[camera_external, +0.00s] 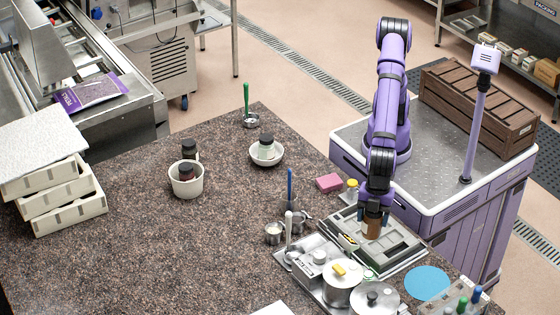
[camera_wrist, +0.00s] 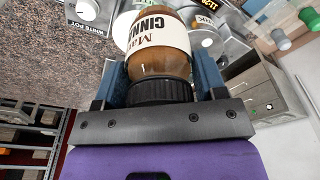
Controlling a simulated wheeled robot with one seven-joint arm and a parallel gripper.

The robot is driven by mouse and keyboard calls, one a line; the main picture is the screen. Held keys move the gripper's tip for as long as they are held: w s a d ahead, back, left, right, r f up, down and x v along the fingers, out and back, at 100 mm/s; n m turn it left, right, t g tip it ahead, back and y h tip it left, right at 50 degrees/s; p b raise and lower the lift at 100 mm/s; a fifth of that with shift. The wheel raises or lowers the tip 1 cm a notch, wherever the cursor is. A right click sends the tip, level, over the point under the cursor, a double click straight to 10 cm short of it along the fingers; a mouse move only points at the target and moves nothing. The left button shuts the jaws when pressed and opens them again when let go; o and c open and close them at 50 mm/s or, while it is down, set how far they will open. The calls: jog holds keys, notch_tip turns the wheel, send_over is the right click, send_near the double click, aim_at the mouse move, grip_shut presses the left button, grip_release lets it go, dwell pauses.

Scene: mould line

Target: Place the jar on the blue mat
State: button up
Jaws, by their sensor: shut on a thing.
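A brown jar (camera_external: 372,229) with a black lid (camera_wrist: 160,91) and a white label reading "CINNA…" (camera_wrist: 157,35) is held between the fingers of my gripper (camera_external: 375,212). The gripper is shut on it; in the wrist view the two blue-grey fingers (camera_wrist: 160,82) stand either side of the jar near its lid. In the external view the jar is over or in the grey compartment tray (camera_external: 408,250); I cannot tell whether it touches it. The round blue mat (camera_external: 427,282) lies flat to the lower right of the jar, and its visible surface is empty.
Metal pots (camera_external: 342,284) on a steel tray stand left of the mat. Other jars stand in a white bowl (camera_external: 279,158) and white tub (camera_external: 187,190).

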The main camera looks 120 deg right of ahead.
jog(key=s+a+n, duration=0.1)
jog(key=s+a, duration=1.2)
jog(key=s, duration=0.4)
jog(key=shift+w+f, duration=0.15)
jog(key=shift+f, duration=3.35)
jog(key=shift+w+f, duration=0.15)
jog(key=shift+f, duration=3.3)
jog(key=shift+w+f, duration=0.15)
jog(key=shift+f, duration=3.35)
jog(key=shift+f, duration=0.15)
jog(key=o, duration=1.1)
